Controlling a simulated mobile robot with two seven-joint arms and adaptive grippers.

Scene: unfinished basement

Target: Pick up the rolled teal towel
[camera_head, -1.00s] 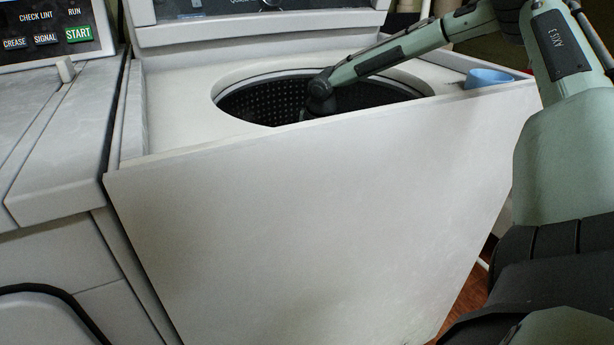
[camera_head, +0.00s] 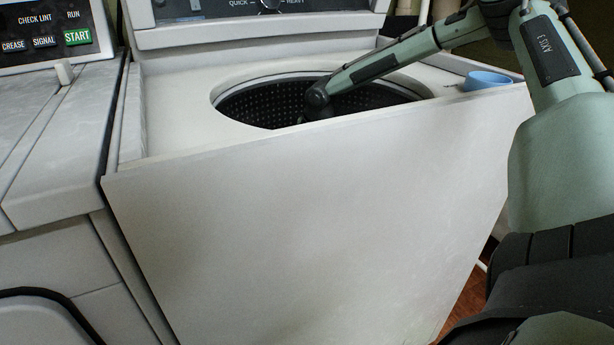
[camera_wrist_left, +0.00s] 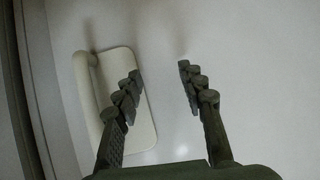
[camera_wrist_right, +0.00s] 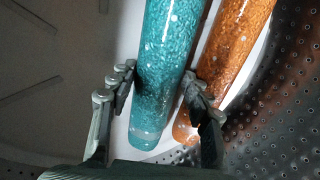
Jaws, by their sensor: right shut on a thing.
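The rolled teal towel (camera_wrist_right: 165,70) shows in the right wrist view, standing lengthwise between the fingers of my right gripper (camera_wrist_right: 159,78). The fingers are shut on it, one on each side. In the head view my right arm reaches into the washer's round opening (camera_head: 262,105), and its gripper and the towel are hidden below the rim. My left gripper (camera_wrist_left: 158,72) is open and empty in the left wrist view, in front of a pale surface with a white handle-like part (camera_wrist_left: 92,80).
An orange rolled towel (camera_wrist_right: 228,60) lies close beside the teal one, to its right. The perforated drum wall (camera_wrist_right: 285,90) curves around at the right. A blue cup-like thing (camera_head: 487,80) sits at the washer's right edge. A second machine (camera_head: 45,130) stands at left.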

